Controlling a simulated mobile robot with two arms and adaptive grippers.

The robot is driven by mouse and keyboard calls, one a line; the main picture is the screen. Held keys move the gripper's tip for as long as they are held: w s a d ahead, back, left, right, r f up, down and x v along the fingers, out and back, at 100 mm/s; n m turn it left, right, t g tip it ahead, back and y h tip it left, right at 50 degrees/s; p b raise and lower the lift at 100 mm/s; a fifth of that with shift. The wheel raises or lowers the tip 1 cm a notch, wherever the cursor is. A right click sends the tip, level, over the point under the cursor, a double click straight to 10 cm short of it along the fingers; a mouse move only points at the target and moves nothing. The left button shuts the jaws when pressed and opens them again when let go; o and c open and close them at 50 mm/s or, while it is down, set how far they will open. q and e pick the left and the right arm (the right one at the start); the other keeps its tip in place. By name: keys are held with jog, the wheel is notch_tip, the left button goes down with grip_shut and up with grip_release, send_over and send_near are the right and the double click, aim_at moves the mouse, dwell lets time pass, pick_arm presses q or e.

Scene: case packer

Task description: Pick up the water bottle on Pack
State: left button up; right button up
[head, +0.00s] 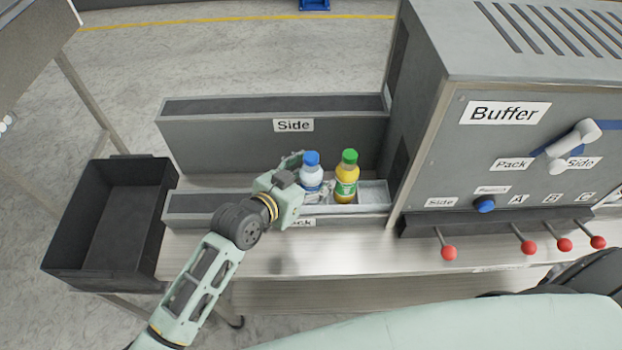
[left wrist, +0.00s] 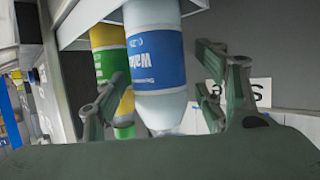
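The water bottle (head: 311,176), clear with a blue cap and blue label, stands upright in the Pack tray (head: 360,209). A yellow juice bottle (head: 346,184) with a green cap stands close to its right. My left gripper (head: 294,174) is at the left side of the water bottle. In the left wrist view, the water bottle (left wrist: 157,65) appears inverted between the fingers of my left gripper (left wrist: 160,100). The fingers are open, with a clear gap on the right finger's side. The juice bottle (left wrist: 110,60) shows behind the left finger. My right gripper is not in view.
The Side tray (head: 225,135) is behind Pack and looks empty. The grey Buffer machine (head: 450,130) with red-knobbed levers stands to the right. A black bin (head: 70,235) is at the left. The steel table's front strip is clear.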

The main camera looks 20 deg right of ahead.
pick_arm(q)
jog(key=c, duration=1.5)
jog(key=shift+r, duration=0.15)
